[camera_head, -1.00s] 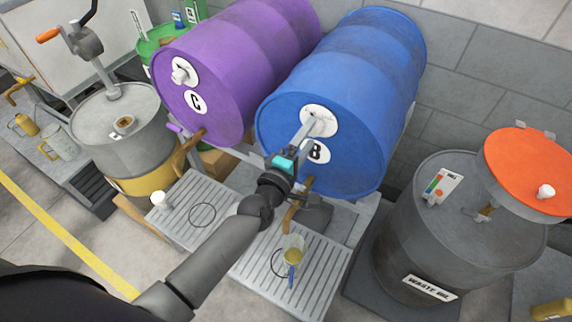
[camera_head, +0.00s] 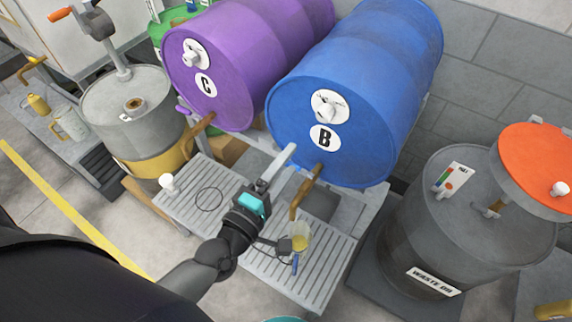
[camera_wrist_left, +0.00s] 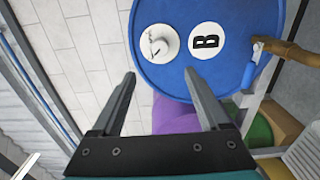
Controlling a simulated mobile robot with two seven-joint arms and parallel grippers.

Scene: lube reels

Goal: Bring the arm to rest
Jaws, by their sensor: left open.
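My left gripper (camera_head: 272,172) is in front of the blue drum B (camera_head: 352,85), over the slatted drip tray (camera_head: 232,194), apart from the drum. In the left wrist view its two fingers (camera_wrist_left: 163,100) are apart with nothing between them, and the blue drum's face (camera_wrist_left: 222,75) with its white cap and B label is beyond them. A clear cup with yellow liquid (camera_head: 300,238) and a blue handle stands on the tray under the brown spout (camera_head: 306,190), just right of my wrist. My right gripper is not in view.
The purple drum C (camera_head: 235,65) lies left of the blue one. A grey waste oil drum (camera_head: 425,240) with an orange funnel (camera_head: 540,165) stands at right. A grey and yellow drum (camera_head: 140,115) with a crank pump stands at left. A small white cup (camera_head: 168,183) is on the tray's left.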

